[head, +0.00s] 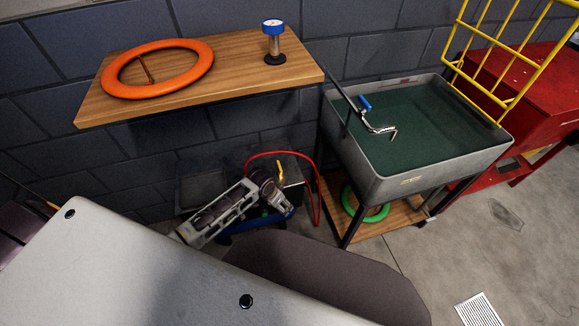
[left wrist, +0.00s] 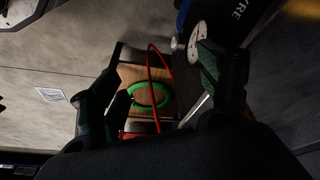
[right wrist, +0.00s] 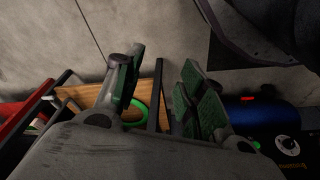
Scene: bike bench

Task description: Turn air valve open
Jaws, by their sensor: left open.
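In the head view, a small yellow lever (head: 281,172), which looks like the air valve handle, stands up beside the red hose above the blue compressor tank (head: 272,218). My left gripper (head: 277,197) is just in front of and below the lever, over the compressor, and hides part of it. In the left wrist view, my left gripper (left wrist: 157,58) is open, with nothing held between its fingers. My right gripper (right wrist: 163,62) shows only in its own wrist view, open and empty. The blue tank (right wrist: 262,120) lies to its right there. Contact with the lever cannot be told.
The red hose (head: 319,190) loops from the compressor toward the sink stand. A grey sink (head: 400,180) stands right, with a green ring (head: 375,213) on its lower shelf. A wooden shelf (head: 225,72) with an orange ring (head: 190,52) hangs above. The floor at right is mostly clear.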

